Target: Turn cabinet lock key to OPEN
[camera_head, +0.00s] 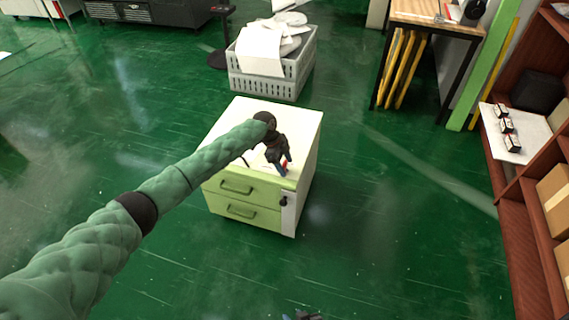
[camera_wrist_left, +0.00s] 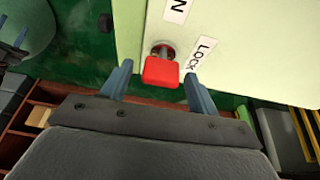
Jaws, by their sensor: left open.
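The cabinet (camera_head: 255,190) is pale green with two drawers and stands on the floor. My left gripper (camera_head: 284,168) is over its front right top edge, with a bit of red by its blue fingers. In the left wrist view, the red key (camera_wrist_left: 161,72) sits in a round metal lock (camera_wrist_left: 164,50) on the pale cabinet face. My open left gripper (camera_wrist_left: 158,76) has one finger on each side of the key, with gaps visible. A LOCK label (camera_wrist_left: 200,55) and a cut-off label ending in N (camera_wrist_left: 178,8) are beside it. My right gripper (camera_head: 303,315) barely shows at the bottom edge.
A grey crate (camera_head: 270,80) with white items stands behind the cabinet. A wooden table (camera_head: 435,20) is at the back right. Brown shelves (camera_head: 510,200) with small boxes line the right side. The green floor is clear in front of the cabinet.

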